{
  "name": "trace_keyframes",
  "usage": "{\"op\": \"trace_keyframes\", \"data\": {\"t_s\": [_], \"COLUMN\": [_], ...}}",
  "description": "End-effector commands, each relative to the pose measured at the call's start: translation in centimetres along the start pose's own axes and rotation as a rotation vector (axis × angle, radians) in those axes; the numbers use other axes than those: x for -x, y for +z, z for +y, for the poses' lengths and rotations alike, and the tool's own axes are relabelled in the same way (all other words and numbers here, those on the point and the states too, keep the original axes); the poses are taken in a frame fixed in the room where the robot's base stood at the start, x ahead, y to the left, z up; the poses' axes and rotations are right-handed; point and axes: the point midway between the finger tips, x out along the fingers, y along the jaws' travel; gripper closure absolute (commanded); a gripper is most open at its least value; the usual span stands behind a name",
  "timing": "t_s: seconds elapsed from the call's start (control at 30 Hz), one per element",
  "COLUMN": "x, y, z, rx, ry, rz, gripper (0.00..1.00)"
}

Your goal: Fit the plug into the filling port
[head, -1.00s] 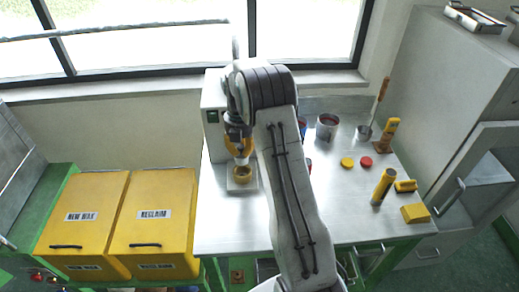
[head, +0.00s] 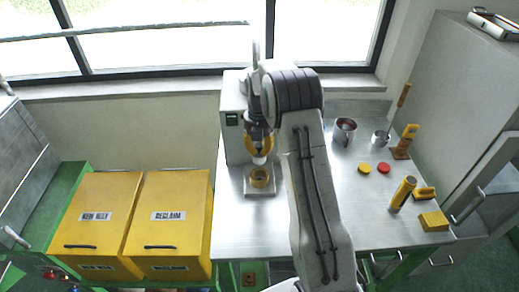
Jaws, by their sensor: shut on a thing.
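My gripper (head: 260,153) points down with its yellow fingers around a small pale piece (head: 259,160), which looks like the plug; most of it is hidden between the fingers. A small gap seems to show between the pale piece and the ring. I cannot tell how exactly they line up. My arm hides part of the table to the right.
A pale machine housing (head: 233,120) stands behind the gripper. A dark-filled pot (head: 345,131), a ladle cup (head: 380,138), yellow disc (head: 365,169), red disc (head: 384,168), yellow cylinder (head: 403,193) and yellow block (head: 434,221) stand at right. Yellow bins (head: 168,225) are at left.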

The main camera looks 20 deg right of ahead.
Motion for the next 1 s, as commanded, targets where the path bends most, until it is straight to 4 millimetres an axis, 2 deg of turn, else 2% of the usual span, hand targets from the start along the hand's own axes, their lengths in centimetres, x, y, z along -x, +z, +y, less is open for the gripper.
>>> {"op": "trace_keyframes", "data": {"t_s": [0.27, 0.8, 1.0], "x": [-1.1, -5.0, -5.7], "y": [0.0, 0.0, 0.0], "z": [0.0, 0.0, 0.0], "rx": [0.0, 0.0, 0.0], "ry": [-0.001, 0.0, 0.0], "rz": [0.001, 0.0, 0.0], "gripper": [1.0, 1.0, 1.0]}}
